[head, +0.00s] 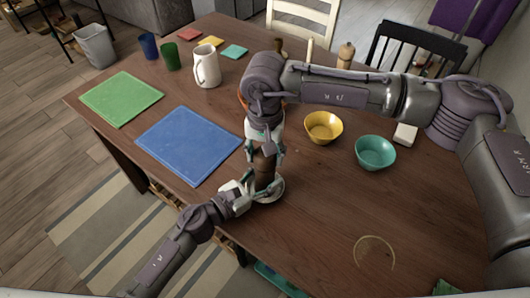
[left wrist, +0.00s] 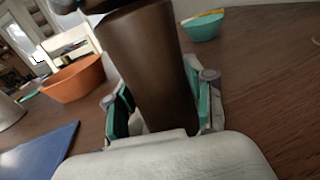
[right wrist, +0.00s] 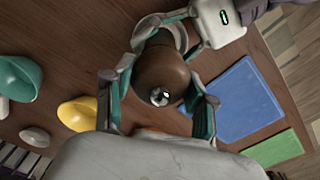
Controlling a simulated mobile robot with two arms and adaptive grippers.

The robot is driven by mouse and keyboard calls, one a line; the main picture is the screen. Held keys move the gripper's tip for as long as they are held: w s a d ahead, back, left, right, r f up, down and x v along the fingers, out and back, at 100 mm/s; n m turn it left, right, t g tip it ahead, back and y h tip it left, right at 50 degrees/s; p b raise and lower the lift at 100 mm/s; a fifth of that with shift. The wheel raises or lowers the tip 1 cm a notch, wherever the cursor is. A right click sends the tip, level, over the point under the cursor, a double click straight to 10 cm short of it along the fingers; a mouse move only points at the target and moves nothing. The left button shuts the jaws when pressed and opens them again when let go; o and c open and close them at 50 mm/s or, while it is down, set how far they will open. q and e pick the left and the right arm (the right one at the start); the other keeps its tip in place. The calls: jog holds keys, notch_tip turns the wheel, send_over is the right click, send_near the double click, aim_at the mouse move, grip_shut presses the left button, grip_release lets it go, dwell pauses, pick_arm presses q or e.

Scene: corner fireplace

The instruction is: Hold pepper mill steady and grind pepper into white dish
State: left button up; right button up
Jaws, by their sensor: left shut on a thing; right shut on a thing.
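The dark brown pepper mill (head: 264,166) stands upright near the table's front edge, over or in the white dish (head: 279,190). My left gripper (head: 262,186) is shut around its lower body; in the left wrist view the brown body (left wrist: 150,65) rises between the fingers. My right gripper (head: 266,150) comes from above and is shut on its top; in the right wrist view the rounded top with a metal knob (right wrist: 160,95) sits between the fingers. The dish is mostly hidden by the mill and my left gripper. I cannot see any ground pepper.
A blue mat (head: 188,143) and a green mat (head: 121,98) lie to the left. A yellow bowl (head: 323,127) and a teal bowl (head: 375,152) stand to the right. A white pitcher (head: 207,70) stands farther back. The table's front right is mostly clear.

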jog(key=m, duration=1.5)
jog(key=shift+m, duration=0.3)
jog(key=m, duration=0.3)
jog(key=shift+m, duration=0.4)
jog(key=m, duration=0.3)
jog(key=shift+m, duration=0.3)
jog(key=m, duration=0.3)
pick_arm(q)
jog(key=shift+s, duration=0.1)
pick_arm(e)
jog(key=shift+w+m, duration=0.1)
jog(key=shift+m, duration=2)
